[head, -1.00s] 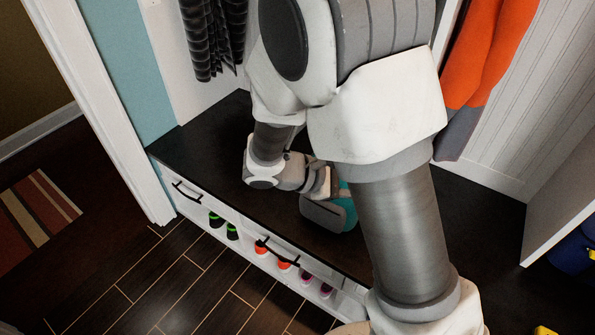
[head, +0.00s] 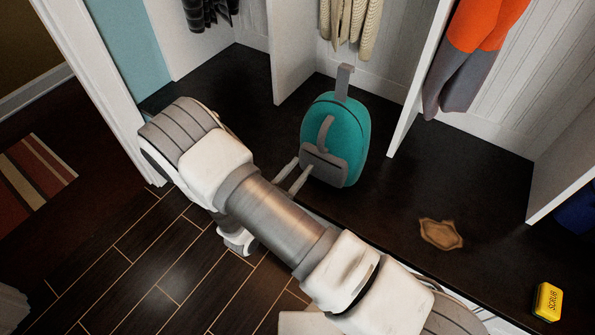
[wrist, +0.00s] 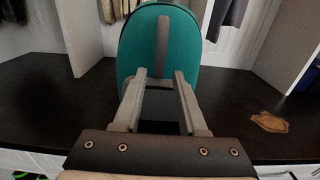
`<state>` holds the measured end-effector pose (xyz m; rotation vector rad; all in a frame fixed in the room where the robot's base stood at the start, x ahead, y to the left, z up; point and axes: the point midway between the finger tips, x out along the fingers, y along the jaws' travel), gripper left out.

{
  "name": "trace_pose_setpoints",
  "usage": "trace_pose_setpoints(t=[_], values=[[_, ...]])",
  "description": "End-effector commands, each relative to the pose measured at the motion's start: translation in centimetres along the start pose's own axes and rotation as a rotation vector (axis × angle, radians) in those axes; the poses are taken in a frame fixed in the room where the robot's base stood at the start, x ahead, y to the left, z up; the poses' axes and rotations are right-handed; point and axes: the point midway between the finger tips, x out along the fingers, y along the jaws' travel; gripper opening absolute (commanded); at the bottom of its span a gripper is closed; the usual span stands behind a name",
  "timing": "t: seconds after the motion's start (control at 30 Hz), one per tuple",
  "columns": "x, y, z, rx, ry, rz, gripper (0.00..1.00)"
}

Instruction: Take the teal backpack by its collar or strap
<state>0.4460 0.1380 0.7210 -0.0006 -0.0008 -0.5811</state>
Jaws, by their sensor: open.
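The teal backpack (head: 346,125) stands upright on the dark bench top. It has a grey strap standing up at its top (head: 344,80), a grey handle on its front (head: 325,130) and a grey lower pocket (head: 324,168). My gripper (head: 294,172) is open at the front of the pocket, low on the backpack. In the wrist view the backpack (wrist: 150,40) is straight ahead, with my open gripper (wrist: 160,78) in front of its lower part. The fingers hide part of the pocket, and I cannot tell whether they touch it. The top strap is outside the wrist view.
The dark bench (head: 400,195) has white dividers (head: 415,85) beside the backpack. Clothes hang above, including an orange and grey garment (head: 475,50). A brown muddy patch (head: 441,234) and a yellow scrub sponge (head: 547,301) lie to the right. Bench space between them is clear.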

Motion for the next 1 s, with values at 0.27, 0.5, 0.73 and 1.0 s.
trace_pose_setpoints(t=[0.27, 0.5, 0.73, 1.0], values=[[3.7, -0.2, 0.0, 0.000, 0.000, -0.007, 0.41], [7.1, -0.2, 0.0, 0.001, 0.000, -0.006, 0.41], [9.8, -0.1, 0.0, 0.002, 0.000, -0.005, 0.41], [11.1, -0.1, 0.1, 0.000, 0.000, -0.004, 0.41]])
